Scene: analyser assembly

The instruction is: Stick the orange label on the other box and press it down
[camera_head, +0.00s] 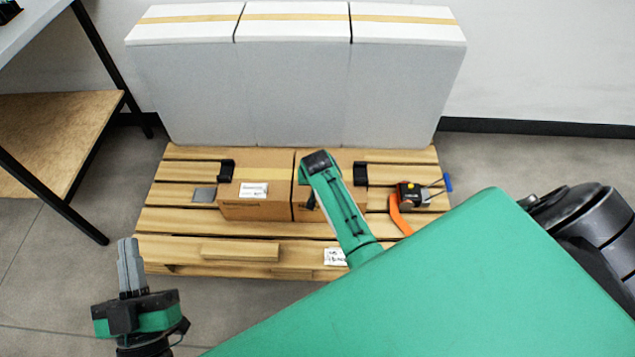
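Two brown cardboard boxes stand side by side on the pallet. The left box (255,205) has a white label (254,190) on its top front edge. My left gripper (130,266) is at the lower left, in front of the pallet and apart from the boxes. Its grey fingers look shut and empty.
Black brackets (226,170) flank the brown boxes, and a small grey plate (204,194) lies to the left. A black-framed table (60,130) stands at left. A large green surface (440,290) fills the lower right.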

